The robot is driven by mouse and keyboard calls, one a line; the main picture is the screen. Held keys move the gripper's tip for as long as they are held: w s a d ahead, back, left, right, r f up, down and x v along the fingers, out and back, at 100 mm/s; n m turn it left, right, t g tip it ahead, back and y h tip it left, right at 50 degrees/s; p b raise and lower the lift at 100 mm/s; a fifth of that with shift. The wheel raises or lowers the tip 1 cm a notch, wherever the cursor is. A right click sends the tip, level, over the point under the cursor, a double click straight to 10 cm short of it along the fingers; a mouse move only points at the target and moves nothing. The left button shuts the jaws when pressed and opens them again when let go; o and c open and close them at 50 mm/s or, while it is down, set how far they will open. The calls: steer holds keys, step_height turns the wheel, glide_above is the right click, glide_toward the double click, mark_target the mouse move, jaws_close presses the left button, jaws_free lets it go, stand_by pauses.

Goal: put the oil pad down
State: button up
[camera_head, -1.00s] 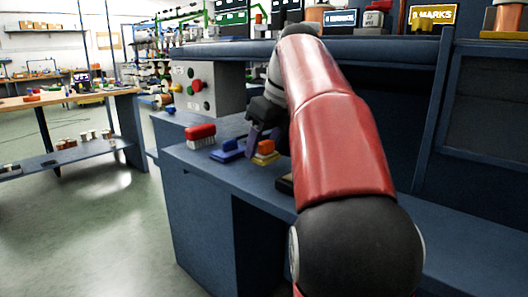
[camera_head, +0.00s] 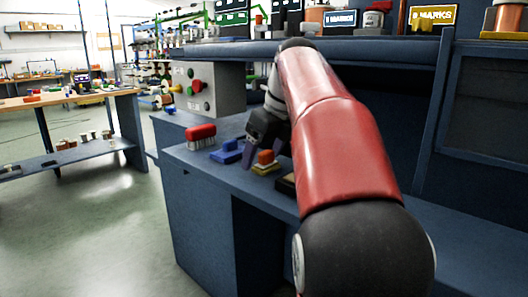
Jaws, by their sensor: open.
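A small pad with an orange top on a yellow base (camera_head: 265,166) lies on the blue bench top. A blue block with a raised grip (camera_head: 227,152) lies just to its left. I cannot tell from looks alone which of these is the oil pad. My gripper (camera_head: 262,152) is open, its dark fingers pointing down just above and behind the orange-and-yellow pad. It holds nothing that I can see. My red arm hides part of the bench to the right.
A red brush with pale bristles (camera_head: 200,137) lies left of the blue block. A grey control box (camera_head: 207,88) with red and green buttons stands behind. A dark tray edge (camera_head: 286,184) shows beside my arm. The bench's front left edge is close.

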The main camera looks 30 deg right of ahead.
mark_target(273, 172)
steer(key=shift+f, duration=0.1)
steer(key=shift+f+b, duration=0.15)
steer(key=shift+b, duration=0.4)
steer(key=p+v, duration=0.1)
steer(key=v, duration=0.7)
steer(key=shift+w+r+p, duration=0.3)
steer(key=shift+w+p, duration=0.05)
